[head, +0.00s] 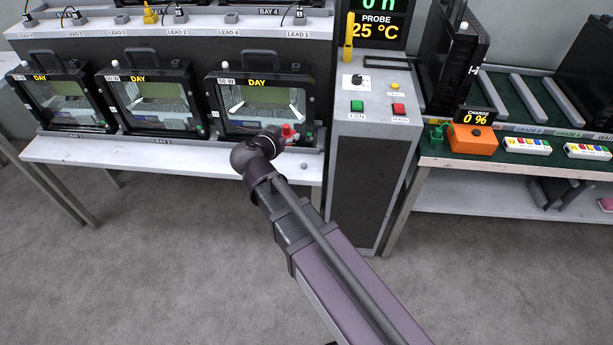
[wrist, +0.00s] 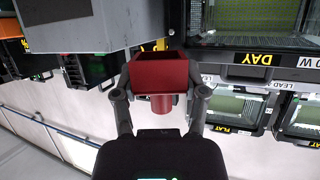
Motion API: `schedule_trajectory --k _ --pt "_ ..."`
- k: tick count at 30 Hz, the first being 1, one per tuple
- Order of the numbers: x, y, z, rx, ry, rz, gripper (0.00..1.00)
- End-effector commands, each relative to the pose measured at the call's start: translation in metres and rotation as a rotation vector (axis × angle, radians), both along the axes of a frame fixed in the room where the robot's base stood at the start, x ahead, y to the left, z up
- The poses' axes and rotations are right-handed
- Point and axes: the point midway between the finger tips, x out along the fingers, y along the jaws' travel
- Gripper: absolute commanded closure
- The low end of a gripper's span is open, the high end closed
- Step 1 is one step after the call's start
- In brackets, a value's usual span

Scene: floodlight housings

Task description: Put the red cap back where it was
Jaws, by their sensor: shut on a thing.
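The red cap (wrist: 164,78) is a box-shaped red piece with a round stub on its near side. In the wrist view my gripper (wrist: 163,92) has one finger on each side of it and is shut on it. In the head view the red cap (head: 288,131) shows small at the end of my arm, in front of the lower right corner of the right floodlight housing (head: 262,92). My gripper (head: 278,136) is mostly hidden there behind my wrist. I cannot tell whether the cap touches the housing. The place it came from is not identifiable.
More housings marked DAY (head: 150,95) stand left on the bench (head: 180,155). A small grey knob (head: 304,166) sits on the bench edge. A grey console (head: 372,150) with green and red buttons stands right. Beyond it, a green-topped table (head: 450,163) carries an orange charge box (head: 472,140).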

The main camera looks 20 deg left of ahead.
Motion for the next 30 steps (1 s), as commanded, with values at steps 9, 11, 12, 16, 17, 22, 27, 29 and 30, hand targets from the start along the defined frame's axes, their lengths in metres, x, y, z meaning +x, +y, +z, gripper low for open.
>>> schedule_trajectory --k 9,11,12,16,17,22,27,29,30 --pt "0.002 0.029 -0.061 0.0 -0.001 -0.011 0.91" --pt "0.002 0.035 -0.07 0.0 -0.002 -0.012 0.91" --pt "0.002 0.038 -0.077 0.0 -0.002 -0.013 0.91" --pt "0.002 0.049 -0.098 0.0 -0.002 -0.018 0.91" --pt "0.002 0.052 -0.103 -0.001 -0.003 -0.019 0.91" --pt "0.002 0.067 -0.13 0.001 -0.003 -0.025 0.91" --pt "0.001 0.08 -0.154 0.0 -0.004 -0.032 0.91" --pt "0.001 0.084 -0.161 0.001 -0.005 -0.033 0.91" --pt "0.0 0.086 -0.165 0.0 -0.005 -0.034 0.91"
